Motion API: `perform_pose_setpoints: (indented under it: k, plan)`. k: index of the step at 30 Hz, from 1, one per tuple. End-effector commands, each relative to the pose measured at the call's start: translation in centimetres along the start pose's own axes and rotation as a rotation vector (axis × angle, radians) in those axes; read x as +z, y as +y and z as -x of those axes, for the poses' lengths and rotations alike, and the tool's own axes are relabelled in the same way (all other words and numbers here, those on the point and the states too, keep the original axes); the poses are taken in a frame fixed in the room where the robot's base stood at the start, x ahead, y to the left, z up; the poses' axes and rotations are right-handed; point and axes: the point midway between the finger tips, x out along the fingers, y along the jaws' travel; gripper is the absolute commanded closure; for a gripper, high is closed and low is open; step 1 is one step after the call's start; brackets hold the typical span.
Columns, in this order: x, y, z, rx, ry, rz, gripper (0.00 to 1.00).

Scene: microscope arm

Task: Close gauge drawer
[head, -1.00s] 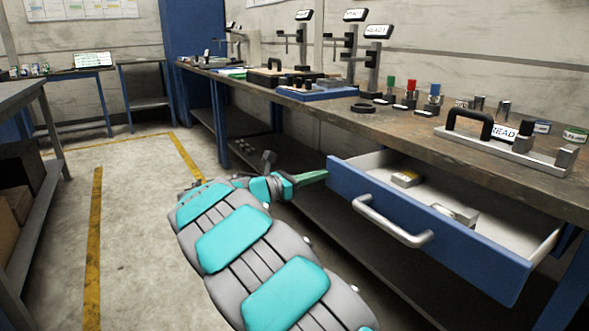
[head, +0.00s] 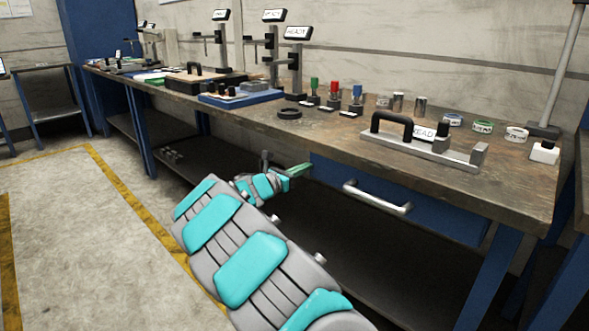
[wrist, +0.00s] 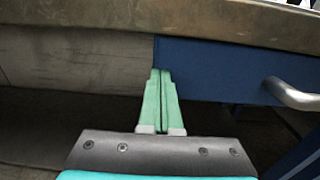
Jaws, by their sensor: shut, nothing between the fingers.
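The blue gauge drawer (head: 435,215) sits under the bench top in the head view, its front about level with the bench edge and its inside hidden. Its silver bar handle (head: 377,199) runs across the front. In the wrist view the drawer front (wrist: 225,68) fills the right half, with the handle (wrist: 298,95) at the right edge. My gripper (head: 306,168) is shut and empty at the left end of the drawer front. In the wrist view the green fingers (wrist: 160,74) are together at the drawer's left edge; I cannot tell whether they touch it.
The wooden bench top (head: 330,135) overhangs just above my gripper. On it stand a gauge with a black handle (head: 415,140), several coloured plugs and several display stands. A dark lower shelf (head: 350,260) lies below. Open floor (head: 80,230) is at the left.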

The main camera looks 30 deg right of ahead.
Motion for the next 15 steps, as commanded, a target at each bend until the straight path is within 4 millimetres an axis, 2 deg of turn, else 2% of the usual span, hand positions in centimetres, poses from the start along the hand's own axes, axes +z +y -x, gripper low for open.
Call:
perform_pose_setpoints:
  k: [15]
  plan:
    - [0.31, -0.33, -0.72, -0.004, -0.004, 0.000, 1.00]
